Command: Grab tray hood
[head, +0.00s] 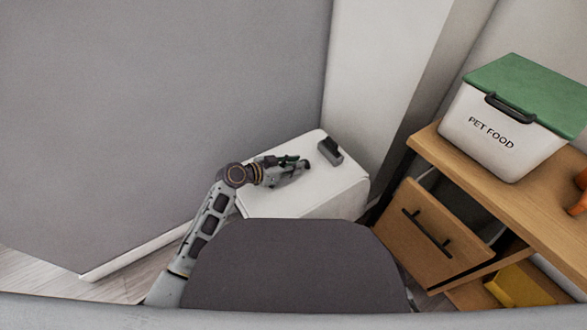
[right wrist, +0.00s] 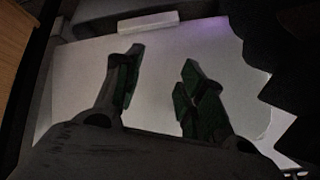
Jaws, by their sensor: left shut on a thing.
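The tray hood seems to be the white box-like cover (head: 312,202) on the floor, with a dark grey handle (head: 330,150) on top. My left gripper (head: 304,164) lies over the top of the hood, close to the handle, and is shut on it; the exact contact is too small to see. My right gripper (right wrist: 158,72) shows only in the right wrist view. Its two green-padded fingers are apart with nothing between them, over a pale surface (right wrist: 78,78). A pale block (right wrist: 148,20) lies beyond the fingertips.
A large grey panel (head: 160,110) fills the left, and a pale wall is close behind the hood.

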